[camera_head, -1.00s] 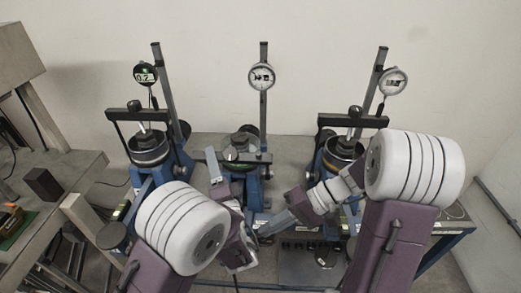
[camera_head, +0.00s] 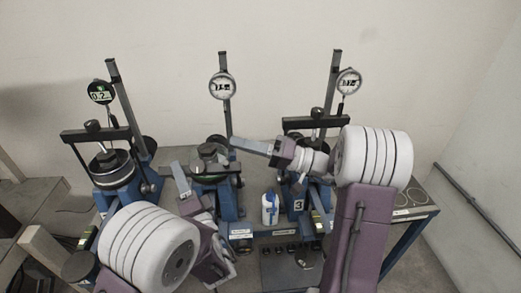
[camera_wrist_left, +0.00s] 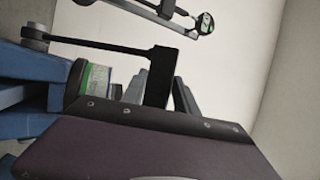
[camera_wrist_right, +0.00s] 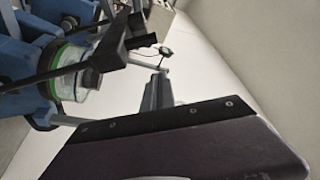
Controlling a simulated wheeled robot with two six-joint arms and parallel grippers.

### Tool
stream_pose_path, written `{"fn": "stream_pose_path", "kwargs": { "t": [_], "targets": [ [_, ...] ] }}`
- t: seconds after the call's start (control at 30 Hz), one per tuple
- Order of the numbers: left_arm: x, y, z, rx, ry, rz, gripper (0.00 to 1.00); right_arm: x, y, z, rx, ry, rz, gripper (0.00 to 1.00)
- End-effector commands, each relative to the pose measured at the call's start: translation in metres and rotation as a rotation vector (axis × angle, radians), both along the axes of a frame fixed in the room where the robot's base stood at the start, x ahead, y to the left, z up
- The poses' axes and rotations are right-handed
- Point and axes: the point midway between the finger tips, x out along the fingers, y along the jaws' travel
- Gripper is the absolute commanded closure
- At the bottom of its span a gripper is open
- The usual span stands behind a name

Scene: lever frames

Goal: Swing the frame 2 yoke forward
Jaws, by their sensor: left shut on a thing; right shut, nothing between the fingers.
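My left gripper (camera_head: 181,179) is shut at the bar's left end. In the left wrist view a black yoke arm (camera_wrist_left: 158,78) comes down at the fingers (camera_wrist_left: 183,97); the exact grip is partly hidden by the gripper body. My right gripper (camera_head: 250,147) is shut and empty, right of and above the cell, and also shows in the right wrist view (camera_wrist_right: 156,95).
The left frame's yoke (camera_head: 97,134) and right frame's yoke (camera_head: 314,122) stand raised above their cells. Dial gauges, including the middle one (camera_head: 222,86), hang on posts behind. A white bottle (camera_head: 269,208) stands between the middle and right frames.

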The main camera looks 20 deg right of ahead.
Motion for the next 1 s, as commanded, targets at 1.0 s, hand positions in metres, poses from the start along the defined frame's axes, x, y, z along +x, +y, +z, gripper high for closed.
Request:
{"fn": "stream_pose_path", "kwargs": {
  "t": [1.0],
  "targets": [
    [0.001,0.0,-0.002,0.003,0.006,0.001,1.0,-0.038,0.03,-0.031,0.0,0.005,0.007,1.0]
  ]
}}
